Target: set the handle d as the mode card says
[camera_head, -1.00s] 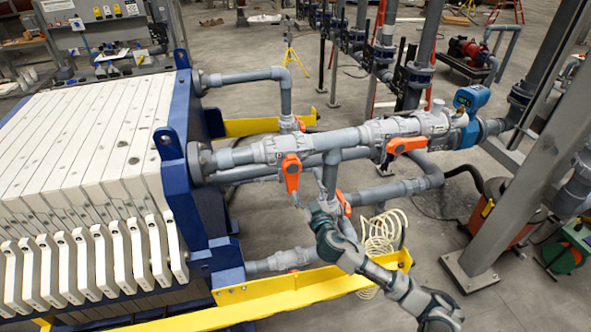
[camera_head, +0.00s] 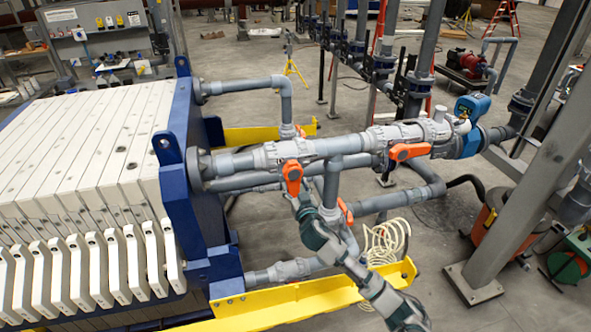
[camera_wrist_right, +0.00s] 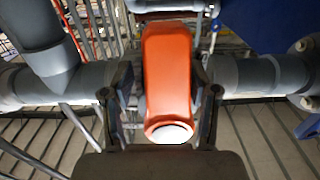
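An orange valve handle (camera_head: 292,175) hangs down from the left valve on the upper grey pipe. My right gripper (camera_head: 296,198) is at this handle's lower end, its arm coming up from the lower right. In the right wrist view the handle (camera_wrist_right: 168,80) stands between the two fingers of my right gripper (camera_wrist_right: 166,105), with a narrow gap visible beside it, so the fingers look open around it. A second orange handle (camera_head: 408,151) lies nearly along the pipe farther right. A third orange handle (camera_head: 345,211) is partly hidden behind my arm. No handle letter or mode card is readable. My left gripper is out of view.
The white-plated filter press (camera_head: 80,160) with its blue end frame (camera_head: 185,150) fills the left. A yellow rail (camera_head: 300,300) runs below the pipes. A coiled cream hose (camera_head: 385,242) lies behind my right arm. A grey steel post (camera_head: 520,190) stands at right.

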